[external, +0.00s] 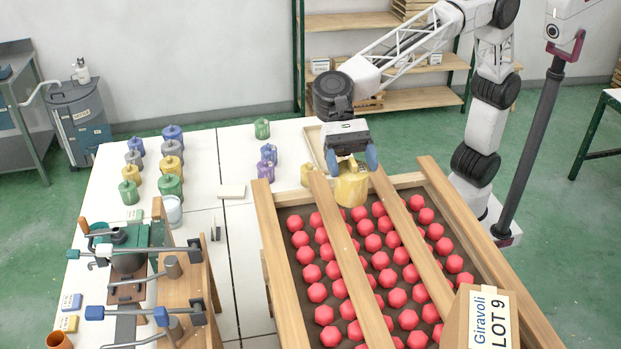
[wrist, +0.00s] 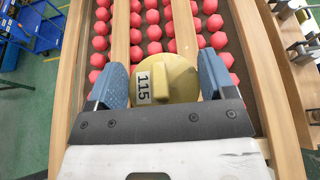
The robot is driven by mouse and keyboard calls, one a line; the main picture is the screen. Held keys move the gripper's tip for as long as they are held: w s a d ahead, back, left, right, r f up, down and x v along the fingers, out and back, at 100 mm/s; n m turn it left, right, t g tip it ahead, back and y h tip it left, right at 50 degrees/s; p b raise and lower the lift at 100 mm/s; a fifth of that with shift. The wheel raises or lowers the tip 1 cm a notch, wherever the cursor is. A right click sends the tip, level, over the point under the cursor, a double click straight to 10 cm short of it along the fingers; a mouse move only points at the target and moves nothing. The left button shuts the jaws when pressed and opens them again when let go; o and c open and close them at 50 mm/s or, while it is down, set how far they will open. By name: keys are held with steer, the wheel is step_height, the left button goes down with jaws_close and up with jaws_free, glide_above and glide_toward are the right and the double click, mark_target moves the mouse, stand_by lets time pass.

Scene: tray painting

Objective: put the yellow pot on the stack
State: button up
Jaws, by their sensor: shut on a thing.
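The yellow pot (external: 351,188) hangs in my gripper (external: 351,163) above the far end of the wooden frame of red pieces. In the wrist view my gripper (wrist: 161,80) has its blue fingers on either side of the pot's round yellow lid (wrist: 182,76), which bears a "115" label. Another yellow pot (external: 307,176) stands on the white table, partly hidden behind a wooden rail. No stack is clearly distinguishable.
The wooden frame (external: 264,215) holds rows of red pieces between long rails. Several coloured pots (external: 171,164) stand at the left of the table, and a green pot (external: 262,129) at its back. A cardboard box (external: 460,318) is at the near right. The table's middle (external: 237,150) is mostly clear.

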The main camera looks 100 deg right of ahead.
mark_target(353, 191)
steer(key=shift+w+a, duration=0.25)
steer(key=shift+w, duration=0.1)
steer(key=shift+f, duration=1.75)
steer(key=shift+f, duration=0.15)
steer(key=o, duration=1.6)
steer(key=shift+d+r, duration=0.15)
steer(key=shift+r, duration=0.05)
steer(key=v, duration=1.1)
steer(key=shift+d, duration=0.4)
